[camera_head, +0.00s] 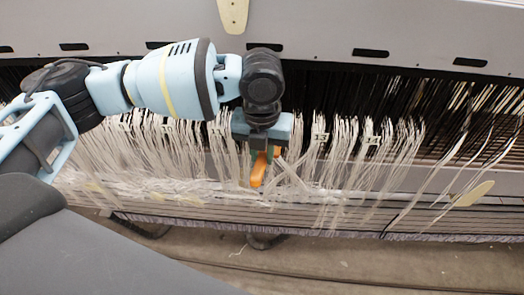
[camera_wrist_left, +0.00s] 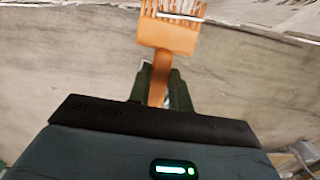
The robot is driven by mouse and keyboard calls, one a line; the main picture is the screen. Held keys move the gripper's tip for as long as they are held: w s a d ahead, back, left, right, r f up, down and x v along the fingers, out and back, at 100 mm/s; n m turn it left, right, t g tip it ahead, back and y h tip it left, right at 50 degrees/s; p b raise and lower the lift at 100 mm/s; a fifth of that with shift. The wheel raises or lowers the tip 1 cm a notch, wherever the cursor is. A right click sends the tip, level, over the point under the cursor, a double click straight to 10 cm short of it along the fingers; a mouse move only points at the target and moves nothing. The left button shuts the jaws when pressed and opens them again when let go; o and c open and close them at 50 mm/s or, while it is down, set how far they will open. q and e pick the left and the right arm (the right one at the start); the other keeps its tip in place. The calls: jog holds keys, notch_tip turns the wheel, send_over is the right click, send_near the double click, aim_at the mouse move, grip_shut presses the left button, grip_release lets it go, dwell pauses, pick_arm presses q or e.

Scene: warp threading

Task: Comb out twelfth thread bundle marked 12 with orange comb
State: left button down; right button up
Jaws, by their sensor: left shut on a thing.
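My left gripper (camera_head: 262,150) is shut on the handle of the orange comb (camera_head: 259,170) and holds it in front of the row of white thread bundles. In the left wrist view the comb (camera_wrist_left: 168,34) stands out between the dark fingers (camera_wrist_left: 158,85), teeth pointing away and partly against pale threads. The arm and gripper hide the label 12 and much of the bundle there. The bundle marked 13 (camera_head: 322,150) hangs just right of the gripper, and the bundle marked 14 (camera_head: 372,155) is further right. My right gripper is not in view.
More white bundles (camera_head: 110,150) hang to the left. Black threads (camera_head: 350,95) fill the space behind, under a grey machine beam (camera_head: 400,35). A rail with thin lines (camera_head: 350,220) runs along the front, above the floor (camera_head: 330,268). Pale oval pieces (camera_head: 474,193) lie at the right.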

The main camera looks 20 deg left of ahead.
pick_arm(q)
jog(key=shift+w+f, duration=0.15)
jog(key=shift+f, duration=1.6)
jog(key=shift+f, duration=0.1)
jog(key=shift+f, duration=1.8)
notch_tip(320, 180, down, 3)
jog(key=shift+w+a+f+b, duration=0.1)
jog(key=shift+w+f+b, duration=0.1)
jog(key=shift+b, duration=0.25)
